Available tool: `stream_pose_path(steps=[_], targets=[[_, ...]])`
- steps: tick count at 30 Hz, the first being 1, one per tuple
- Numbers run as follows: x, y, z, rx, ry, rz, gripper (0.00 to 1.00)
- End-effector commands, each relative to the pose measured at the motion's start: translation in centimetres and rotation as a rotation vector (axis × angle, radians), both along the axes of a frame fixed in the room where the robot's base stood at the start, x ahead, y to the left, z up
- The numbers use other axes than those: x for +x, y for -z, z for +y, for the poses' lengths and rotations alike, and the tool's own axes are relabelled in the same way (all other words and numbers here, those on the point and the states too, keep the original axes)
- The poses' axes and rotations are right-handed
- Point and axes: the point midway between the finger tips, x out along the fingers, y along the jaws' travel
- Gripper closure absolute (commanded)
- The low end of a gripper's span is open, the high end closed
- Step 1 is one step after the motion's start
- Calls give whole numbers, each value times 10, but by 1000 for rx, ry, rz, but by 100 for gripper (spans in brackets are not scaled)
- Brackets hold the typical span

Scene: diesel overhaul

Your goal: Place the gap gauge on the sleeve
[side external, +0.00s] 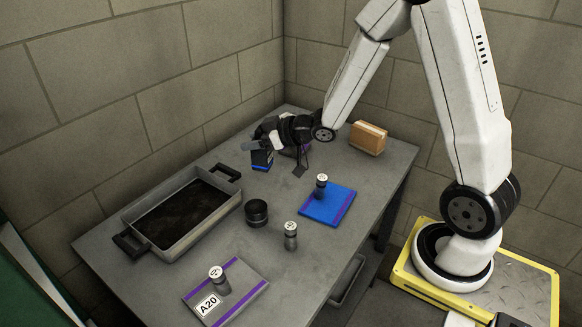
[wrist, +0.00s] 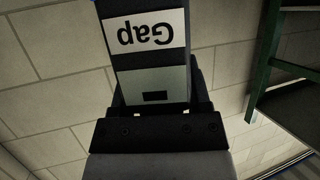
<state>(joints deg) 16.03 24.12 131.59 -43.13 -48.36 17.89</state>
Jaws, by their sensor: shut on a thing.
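My gripper (side external: 264,150) is over the far part of the table, shut on the gap gauge (wrist: 150,75). The gauge is a dark block with a grey part and a white label reading "Gap", upside down in the wrist view. In the side view a dark and blue block (side external: 262,161) shows just below the gripper and appears to be the gauge. A short dark round cylinder (side external: 257,219), probably the sleeve, stands upright on the table in front of the gripper, well apart from it.
A grey tray (side external: 152,247) with black handles lies left. A blue plate (side external: 334,210) bears a small labelled cylinder (side external: 321,184). Another cylinder (side external: 291,241) stands alone. A grey A20 plate (side external: 247,290) bears one more. A brown box (side external: 369,138) stands at the back right.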

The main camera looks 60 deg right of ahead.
Motion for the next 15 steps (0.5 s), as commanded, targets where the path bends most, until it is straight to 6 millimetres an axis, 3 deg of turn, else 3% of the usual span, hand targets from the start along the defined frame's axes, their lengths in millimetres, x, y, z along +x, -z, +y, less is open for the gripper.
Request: stream_pose_path(steps=[1, 6, 15], targets=[[-2, -1, 14, 0, -23, -3, 100], [-11, -2, 44, 0, -67, -2, 100], [-16, -1, 57, -2, -90, -2, 100]])
